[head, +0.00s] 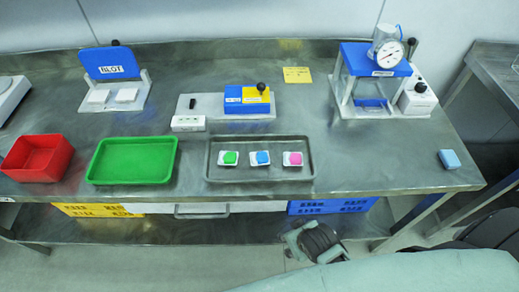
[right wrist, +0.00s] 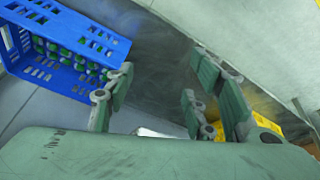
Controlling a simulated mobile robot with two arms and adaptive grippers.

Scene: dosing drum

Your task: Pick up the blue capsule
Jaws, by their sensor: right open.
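The blue capsule (head: 262,158) sits on a small white holder in the grey tray (head: 210,171), between a green capsule (head: 230,158) on the left and a pink capsule (head: 293,158) on the right. My right gripper (head: 316,243) is in front of the bench's front edge, below and to the right of the tray, well apart from the capsule. In the right wrist view my right gripper (right wrist: 160,82) is open, with nothing between its fingers. No capsule shows in that view. My left gripper is not in view.
A green tray (head: 92,174) and red bin (head: 70,146) stand left of the grey tray. Behind are a blue-and-yellow device (head: 246,98) and a blue-topped press (head: 375,60). A blue crate (head: 330,205) is below the bench; the wrist view also shows one (right wrist: 70,40).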

